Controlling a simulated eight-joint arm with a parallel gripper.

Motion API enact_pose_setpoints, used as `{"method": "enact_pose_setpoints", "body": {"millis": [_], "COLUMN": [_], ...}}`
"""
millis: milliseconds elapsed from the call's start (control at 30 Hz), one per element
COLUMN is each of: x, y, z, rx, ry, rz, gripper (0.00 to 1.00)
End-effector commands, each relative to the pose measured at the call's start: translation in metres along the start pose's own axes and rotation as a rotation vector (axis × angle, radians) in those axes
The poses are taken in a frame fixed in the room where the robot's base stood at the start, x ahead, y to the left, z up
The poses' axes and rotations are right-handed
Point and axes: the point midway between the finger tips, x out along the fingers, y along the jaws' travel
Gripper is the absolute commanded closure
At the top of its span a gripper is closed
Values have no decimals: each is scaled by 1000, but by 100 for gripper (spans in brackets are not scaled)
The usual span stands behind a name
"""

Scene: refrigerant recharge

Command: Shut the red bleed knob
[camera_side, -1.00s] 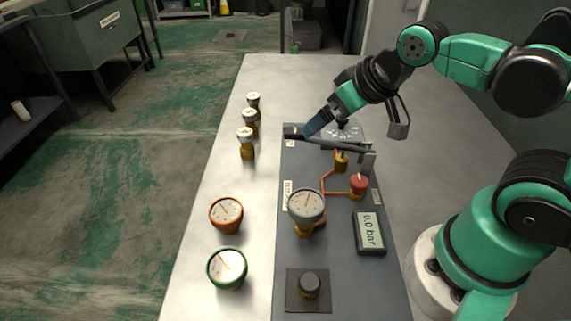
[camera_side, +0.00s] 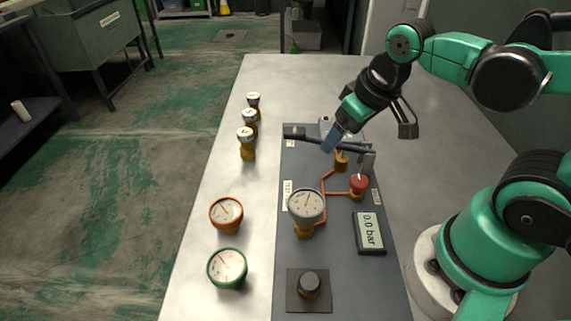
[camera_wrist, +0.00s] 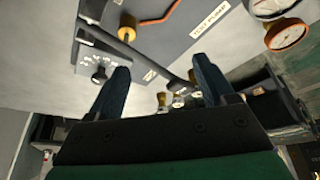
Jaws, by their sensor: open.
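The red bleed knob (camera_side: 359,182) sits on a brass fitting at the right side of the grey panel (camera_side: 345,283), beside an orange pipe. My gripper (camera_side: 331,145) is above the far part of the panel, near the black pump lever, up and left of the red knob and apart from it. In the wrist view my two blue fingers (camera_wrist: 160,82) stand wide apart with nothing between their tips. The red knob is not seen in the wrist view. A brass fitting (camera_side: 341,162) stands behind the red knob; it also shows in the wrist view (camera_wrist: 127,30).
The black lever (camera_side: 318,140) crosses above the panel's far end. A pressure gauge (camera_side: 306,207), a display reading 0.0 bar (camera_side: 370,233) and a black knob (camera_side: 309,284) are nearer. Orange (camera_side: 226,215) and green (camera_side: 227,268) gauges and several brass fittings stand on the bench left.

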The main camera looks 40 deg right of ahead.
Motion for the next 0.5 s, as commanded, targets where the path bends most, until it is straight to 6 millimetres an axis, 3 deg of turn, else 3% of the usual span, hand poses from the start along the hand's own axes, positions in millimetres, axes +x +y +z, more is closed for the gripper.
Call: {"method": "enact_pose_setpoints", "body": {"millis": [200, 500], "x": [8, 23], "y": [10, 11], "z": [37, 48], "rx": [2, 0], "ry": [-323, -369], "rz": [-11, -16], "gripper": [24, 24]}}
